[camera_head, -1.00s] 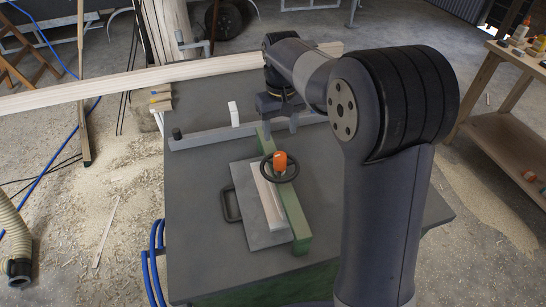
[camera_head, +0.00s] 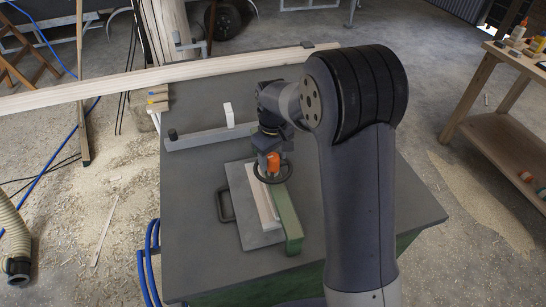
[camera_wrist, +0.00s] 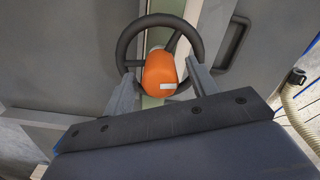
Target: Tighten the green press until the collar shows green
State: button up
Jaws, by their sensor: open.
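The green press (camera_head: 287,219) is a green bar across a grey plate (camera_head: 262,239) on the dark table, with a pale strip (camera_head: 262,197) lying along it. A black handwheel (camera_head: 258,176) with an orange knob (camera_head: 272,161) sits on top of the press. In the wrist view the handwheel (camera_wrist: 193,31) and orange knob (camera_wrist: 160,72) are close ahead. My gripper (camera_wrist: 161,85) is open, its two fingers on either side of the orange knob, near the wheel rim. I cannot tell whether they touch it. No collar colour can be made out.
A grey fence bar (camera_head: 208,137) with a white upright block (camera_head: 228,114) lies behind the press. A black handle (camera_head: 224,205) stands at the plate's left edge. A long wooden beam (camera_head: 180,75) crosses the table's back. The table's left front is clear.

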jog(key=shift+f, duration=0.45)
jog(key=c, duration=1)
jog(key=shift+o, duration=0.2)
jog(key=m+b, duration=0.1)
jog(key=m, duration=1.1)
jog(key=shift+m, duration=0.5)
